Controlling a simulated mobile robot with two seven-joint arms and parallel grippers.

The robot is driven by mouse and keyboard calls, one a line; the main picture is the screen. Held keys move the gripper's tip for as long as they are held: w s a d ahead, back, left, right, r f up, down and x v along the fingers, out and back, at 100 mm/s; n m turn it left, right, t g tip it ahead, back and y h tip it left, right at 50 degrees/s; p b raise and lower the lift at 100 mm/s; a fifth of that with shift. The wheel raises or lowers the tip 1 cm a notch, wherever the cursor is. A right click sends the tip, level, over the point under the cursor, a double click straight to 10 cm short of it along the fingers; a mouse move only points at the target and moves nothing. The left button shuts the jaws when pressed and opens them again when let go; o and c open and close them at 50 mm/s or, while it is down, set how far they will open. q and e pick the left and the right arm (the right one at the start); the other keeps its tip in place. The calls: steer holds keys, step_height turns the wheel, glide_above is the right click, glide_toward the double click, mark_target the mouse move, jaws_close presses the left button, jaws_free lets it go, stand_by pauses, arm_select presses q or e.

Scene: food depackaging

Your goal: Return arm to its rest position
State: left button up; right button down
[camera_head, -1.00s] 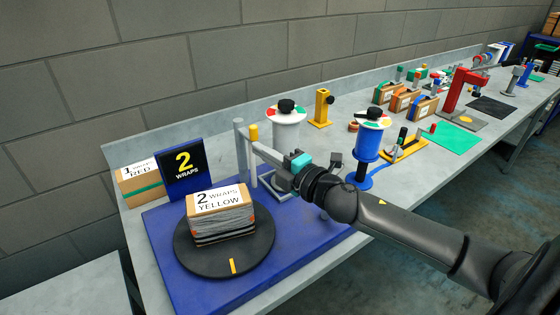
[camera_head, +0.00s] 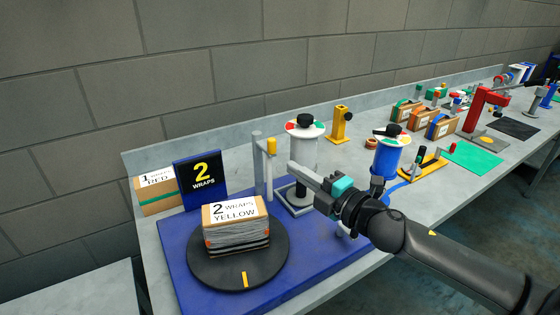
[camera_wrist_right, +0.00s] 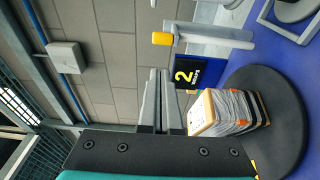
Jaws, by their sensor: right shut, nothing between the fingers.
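My right gripper (camera_head: 302,172) is shut and empty, held in the air above the blue base to the right of the box. Its closed fingers (camera_wrist_right: 158,100) also show in the right wrist view. A wrapped box (camera_head: 235,228) labelled "2 WRAPS YELLOW" sits on a black turntable (camera_head: 205,270). The box also shows in the right wrist view (camera_wrist_right: 235,112). My right arm comes in from the lower right. My left gripper is not in view.
A grey post with a yellow top (camera_head: 271,147) stands behind the turntable. A white spool (camera_head: 304,150) and a blue spool (camera_head: 388,160) stand near my arm. A "2 WRAPS" sign (camera_head: 201,175) and a "1 WRAPS RED" box (camera_head: 155,195) are at the left.

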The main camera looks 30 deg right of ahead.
steer(key=s+a+f+m+g+h, duration=0.3)
steer(key=s+f+m+g, duration=0.2)
steer(key=s+f+m, duration=0.35)
steer(key=s+a+f+m+g+h, duration=0.3)
steer(key=s+f+m+g, duration=0.2)
steer(key=s+f+m, duration=0.4)
steer(key=s+a+f+m+g+y, duration=0.1)
steer(key=s+a+f+g+y, duration=0.25)
steer(key=s+a, duration=0.4)
step_height(320, 180, down, 29)
steer(key=s+d+g+h+b, duration=0.1)
steer(key=s+g+b, duration=0.1)
steer(key=b, duration=0.5)
steer(key=s+d+f+b, duration=0.1)
steer(key=s+f+b, duration=0.2)
steer(key=s+f, duration=0.4)
steer(key=s+d+f+g+b, duration=0.1)
steer(key=s+f+b, duration=0.2)
steer(key=s+f, duration=0.5)
step_height(320, 180, down, 5)
steer(key=shift+d+r, duration=0.15)
steer(key=shift+d, duration=0.2)
steer(key=shift+s+n, duration=0.1)
steer(key=shift+n, duration=0.15)
